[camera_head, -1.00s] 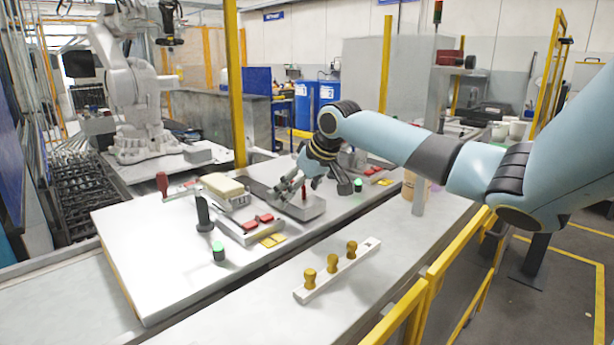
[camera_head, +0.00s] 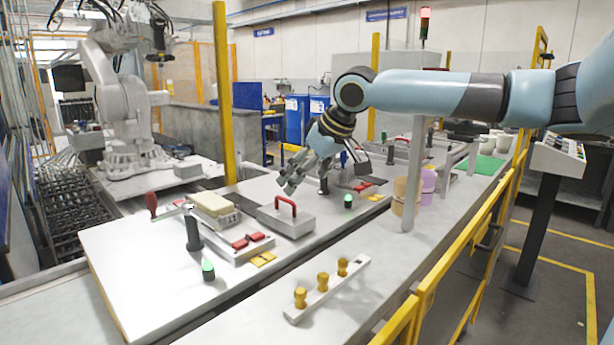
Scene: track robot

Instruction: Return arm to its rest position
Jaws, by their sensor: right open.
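My right arm (camera_head: 430,93) comes in from the right and reaches across the benches. Its gripper (camera_head: 322,178) points down with its fingers spread. It is open and empty, in the air above the white table, up and to the right of a grey block with a red handle (camera_head: 287,222). The handle shows in full, and no finger appears to touch it. My left gripper is out of view.
Two green-lit buttons (camera_head: 208,270) and a black upright handle (camera_head: 193,232) stand on the table. A yellow railing (camera_head: 465,250) runs along the right. A white robot arm (camera_head: 125,95) stands behind left.

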